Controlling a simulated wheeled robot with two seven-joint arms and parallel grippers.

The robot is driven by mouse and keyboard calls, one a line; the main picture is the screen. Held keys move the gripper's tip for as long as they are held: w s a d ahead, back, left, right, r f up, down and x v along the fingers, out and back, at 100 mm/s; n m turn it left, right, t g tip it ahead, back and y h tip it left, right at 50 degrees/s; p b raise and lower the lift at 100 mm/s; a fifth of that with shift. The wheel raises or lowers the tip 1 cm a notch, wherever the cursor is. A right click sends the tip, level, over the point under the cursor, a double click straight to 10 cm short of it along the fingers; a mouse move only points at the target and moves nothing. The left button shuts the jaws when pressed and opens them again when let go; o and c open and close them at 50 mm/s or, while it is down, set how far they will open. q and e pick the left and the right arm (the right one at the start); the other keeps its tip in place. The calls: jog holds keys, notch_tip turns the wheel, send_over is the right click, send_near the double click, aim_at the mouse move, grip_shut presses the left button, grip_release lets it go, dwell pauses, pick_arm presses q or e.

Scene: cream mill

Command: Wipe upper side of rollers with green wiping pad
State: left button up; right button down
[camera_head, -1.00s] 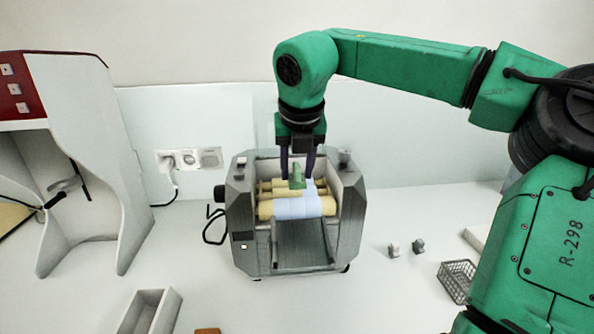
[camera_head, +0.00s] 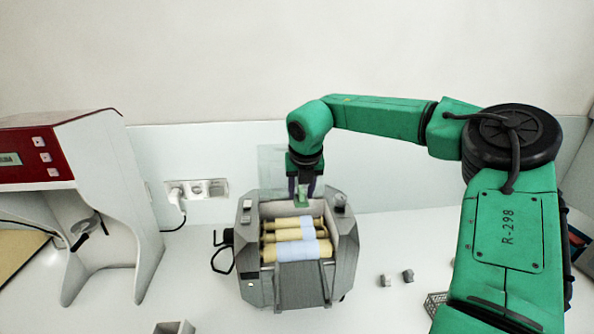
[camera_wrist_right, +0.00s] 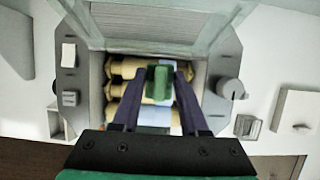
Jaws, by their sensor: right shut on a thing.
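The grey mill (camera_head: 346,250) stands on the counter with its top open. Its rollers (camera_head: 283,248) lie side by side inside, cream-yellow at the left with a pale blue band over the middle and right part. My right gripper (camera_head: 303,201) is above the back of the rollers, pointing down. It is shut on the green wiping pad (camera_head: 302,204), which also shows between the fingers in the right wrist view (camera_wrist_right: 158,82). I cannot tell whether the pad touches the back roller. My left gripper is not in view.
A white machine with a red panel (camera_head: 38,155) stands at the left. A clear upright panel (camera_head: 272,165) rises behind the mill. A socket with a plug (camera_head: 176,193) is on the back wall.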

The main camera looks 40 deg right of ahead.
aim_at(308, 239)
jog(key=shift+w+d+f, duration=0.2)
jog(key=shift+d+f, duration=0.4)
jog(key=shift+d, duration=0.25)
jog(key=f+b, duration=0.1)
jog(key=f, duration=0.3)
jog(key=shift+s+a+b, duration=0.2)
jog(key=shift+a+b, duration=0.2)
jog(key=s+a+b, duration=0.1)
jog(key=s, duration=0.1)
jog(key=s+a+b, duration=0.1)
jog(key=s+a, duration=0.1)
jog(key=s+a+b, duration=0.1)
jog(key=s+b, duration=0.1)
jog(key=shift+a, duration=0.2)
jog(key=shift+s+a+r+b, duration=0.1)
jog(key=shift+s+a+b, duration=0.3)
jog(key=shift+s, duration=0.15)
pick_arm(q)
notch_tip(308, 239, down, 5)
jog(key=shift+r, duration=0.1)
pick_arm(e)
jog(key=shift+s+r, duration=0.1)
jog(key=shift+s, duration=0.05)
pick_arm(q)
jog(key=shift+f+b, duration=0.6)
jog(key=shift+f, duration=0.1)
pick_arm(e)
jog(key=shift+f, duration=0.55)
